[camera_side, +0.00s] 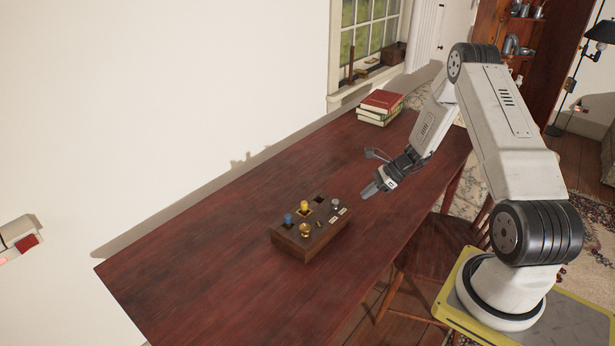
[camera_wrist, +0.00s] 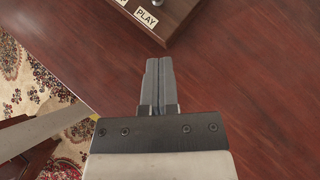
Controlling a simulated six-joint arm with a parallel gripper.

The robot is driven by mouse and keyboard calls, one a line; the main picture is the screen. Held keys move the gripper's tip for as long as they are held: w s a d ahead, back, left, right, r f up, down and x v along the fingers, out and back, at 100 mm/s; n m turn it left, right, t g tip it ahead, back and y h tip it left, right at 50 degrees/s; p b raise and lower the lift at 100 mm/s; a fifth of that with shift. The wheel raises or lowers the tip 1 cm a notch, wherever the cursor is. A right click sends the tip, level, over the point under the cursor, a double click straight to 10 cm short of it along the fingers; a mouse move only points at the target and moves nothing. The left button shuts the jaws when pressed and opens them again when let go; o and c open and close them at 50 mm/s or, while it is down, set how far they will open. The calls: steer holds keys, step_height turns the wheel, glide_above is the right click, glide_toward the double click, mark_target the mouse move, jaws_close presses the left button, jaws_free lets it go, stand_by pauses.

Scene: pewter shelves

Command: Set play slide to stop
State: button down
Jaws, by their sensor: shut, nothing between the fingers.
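A wooden control box (camera_side: 310,245) sits on the red-brown table. On its right end are two small white labels (camera_side: 338,215) beside a silver knob (camera_side: 335,203), which looks like the slide. In the wrist view one label reads PLAY (camera_wrist: 146,18); the second is cut off at the top edge. The lettering is too small to read in the side view, and I cannot tell the slide's exact setting. My gripper (camera_side: 369,191) is shut and empty above the table, right of the box and apart from it; its fingers (camera_wrist: 157,68) point toward the box in the wrist view.
The box also carries a blue knob (camera_side: 288,219), a yellow knob (camera_side: 304,206) and a brass knob (camera_side: 305,230). Stacked books (camera_side: 380,108) lie at the table's far end. A chair (camera_side: 435,245) stands at the near side. The table left of the box is clear.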

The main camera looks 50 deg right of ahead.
mark_target(337, 207)
steer(key=w+a, duration=0.1)
steer(key=w+a+f, duration=0.1)
steer(key=w+a, duration=0.1)
steer(key=shift+f, duration=0.3)
steer(key=shift+w+a, duration=0.5)
steer(key=shift+a, duration=0.1)
steer(key=shift+a, duration=2.25)
